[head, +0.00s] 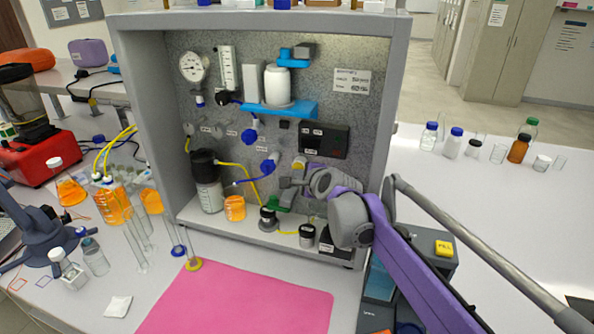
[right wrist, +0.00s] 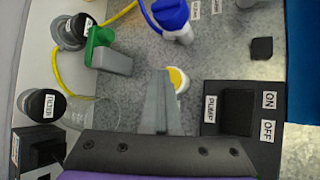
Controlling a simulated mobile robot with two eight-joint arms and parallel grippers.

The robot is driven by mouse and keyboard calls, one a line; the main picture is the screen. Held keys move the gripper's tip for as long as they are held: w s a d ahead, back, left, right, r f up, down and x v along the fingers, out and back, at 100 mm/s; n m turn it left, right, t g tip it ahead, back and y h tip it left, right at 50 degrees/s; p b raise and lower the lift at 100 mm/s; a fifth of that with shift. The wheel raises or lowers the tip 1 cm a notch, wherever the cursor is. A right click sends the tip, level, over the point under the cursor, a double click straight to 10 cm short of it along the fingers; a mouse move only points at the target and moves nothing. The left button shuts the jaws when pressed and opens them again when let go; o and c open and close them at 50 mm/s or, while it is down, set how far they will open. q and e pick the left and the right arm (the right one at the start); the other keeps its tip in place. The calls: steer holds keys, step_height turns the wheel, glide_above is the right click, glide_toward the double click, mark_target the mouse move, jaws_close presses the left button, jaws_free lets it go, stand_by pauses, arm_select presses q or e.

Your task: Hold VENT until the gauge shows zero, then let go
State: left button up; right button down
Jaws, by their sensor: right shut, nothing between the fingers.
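The round white gauge (head: 193,67) is at the upper left of the rig's grey panel; its needle is too small to read. A yellow button (head: 298,163) sits low on the panel; it also shows in the right wrist view (right wrist: 181,78), partly hidden behind my fingers. I cannot read a VENT label on it. My right gripper (head: 285,183) is shut and empty, in front of the panel's lower part. In the right wrist view its fingertips (right wrist: 160,75) overlap the button's left edge; I cannot tell whether they touch it. My left gripper is not in view.
The black pump switch box (right wrist: 243,112), marked ON and OFF, is right of the fingers. A green-handled valve (right wrist: 103,48) and blue valve (right wrist: 171,14) are close by. Bottles and yellow tubing stand on the rig's shelf. A pink mat (head: 240,305) lies clear in front.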

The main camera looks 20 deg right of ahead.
steer(key=shift+s+a, duration=0.45)
steer(key=shift+s, duration=0.3)
steer(key=shift+w, duration=0.1)
steer(key=shift+s+a+b, duration=0.3)
steer(key=shift+s+a, duration=0.15)
steer(key=shift+s, duration=0.25)
steer(key=shift+s+a+b, duration=0.25)
steer(key=shift+s+a, duration=0.25)
steer(key=shift+s, duration=0.25)
steer(key=shift+s+a+b, duration=0.3)
steer(key=shift+s+a, duration=0.15)
steer(key=shift+s, duration=0.25)
